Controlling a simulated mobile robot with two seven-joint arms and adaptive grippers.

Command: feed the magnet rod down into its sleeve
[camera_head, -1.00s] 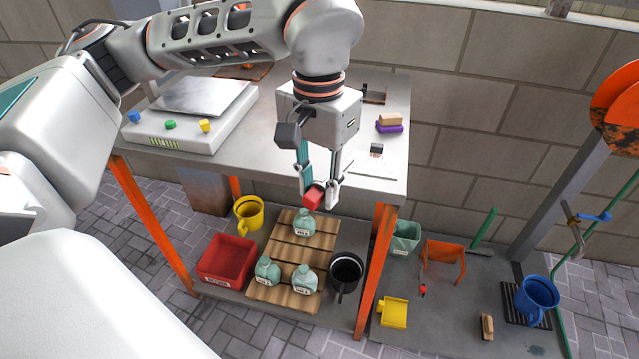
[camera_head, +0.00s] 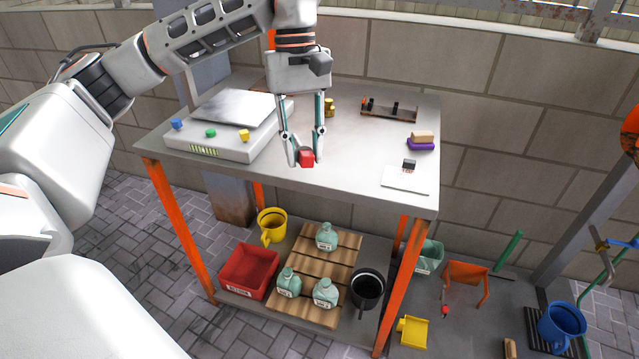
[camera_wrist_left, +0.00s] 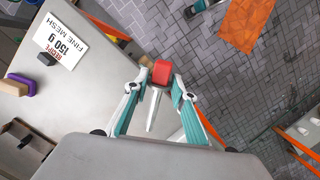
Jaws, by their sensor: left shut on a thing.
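My left gripper (camera_head: 303,155) is shut on a small red block-shaped piece (camera_head: 307,159), held at the fingertips near the front edge of the table. In the left wrist view the red piece (camera_wrist_left: 161,72) sits between the fingertips of the left gripper (camera_wrist_left: 160,82), with a pale grey tapered rod (camera_wrist_left: 154,110) showing below it. It looks like the magnet rod with a red end. I cannot clearly make out the sleeve. A brown rack with dark uprights (camera_head: 389,111) stands at the table's back right. My right gripper is not in view.
The metal table (camera_head: 350,150) carries a scale with coloured buttons (camera_head: 222,130), brass weights (camera_head: 329,107), a printed card (camera_head: 405,181) and a purple-and-tan block pair (camera_head: 421,142). Below are a red bin (camera_head: 249,270), bottles on a slatted pallet (camera_head: 318,285) and a dark pot (camera_head: 367,288).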

